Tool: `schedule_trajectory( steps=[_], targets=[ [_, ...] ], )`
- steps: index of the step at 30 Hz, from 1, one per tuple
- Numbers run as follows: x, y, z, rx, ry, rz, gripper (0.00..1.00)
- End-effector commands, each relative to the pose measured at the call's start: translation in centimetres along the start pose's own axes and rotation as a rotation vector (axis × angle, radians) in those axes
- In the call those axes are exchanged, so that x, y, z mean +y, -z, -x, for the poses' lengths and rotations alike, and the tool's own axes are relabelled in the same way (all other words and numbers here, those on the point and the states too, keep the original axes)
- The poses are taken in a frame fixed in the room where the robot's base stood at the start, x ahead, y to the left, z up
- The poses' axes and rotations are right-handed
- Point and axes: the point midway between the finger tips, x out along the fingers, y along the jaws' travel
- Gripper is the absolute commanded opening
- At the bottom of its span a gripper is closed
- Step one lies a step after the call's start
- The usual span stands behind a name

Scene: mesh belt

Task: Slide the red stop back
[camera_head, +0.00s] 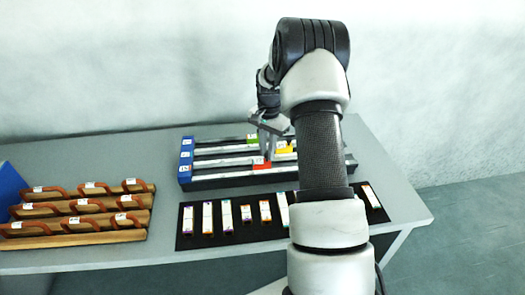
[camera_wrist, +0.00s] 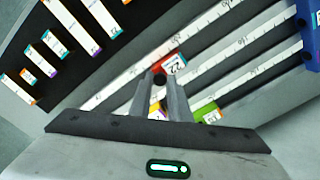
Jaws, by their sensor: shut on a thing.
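The red stop (camera_head: 262,163) sits on the nearest of the ruled slide rails in the head view, right of the middle of that rail. In the wrist view the red stop (camera_wrist: 170,65) carries a white number label and lies at the fingertips. My gripper (camera_head: 268,150) reaches down from above onto it. In the wrist view my gripper (camera_wrist: 160,78) is shut on the red stop, its fingers close together. The fingers and my arm hide part of the stop and the rails' right side.
A yellow stop (camera_head: 283,147) and a green stop (camera_head: 252,138) sit on the rails behind. Blue end blocks (camera_head: 186,154) close the rails' left ends. A black mat with several labelled strips (camera_head: 207,217) lies in front. Wooden boards with orange handles (camera_head: 80,205) stand at left.

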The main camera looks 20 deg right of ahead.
Motion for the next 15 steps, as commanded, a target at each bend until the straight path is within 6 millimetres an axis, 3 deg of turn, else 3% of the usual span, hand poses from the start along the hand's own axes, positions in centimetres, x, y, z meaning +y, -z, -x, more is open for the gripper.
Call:
schedule_trajectory(
  steps=[1, 6, 15],
  targets=[
    [2.4, 2.3, 0.1, 0.020, -0.018, -0.020, 0.00],
    [5.5, 5.3, 0.2, 0.021, -0.020, -0.019, 0.00],
    [7.0, 6.7, 0.2, 0.021, -0.018, -0.015, 0.00]
  ],
)
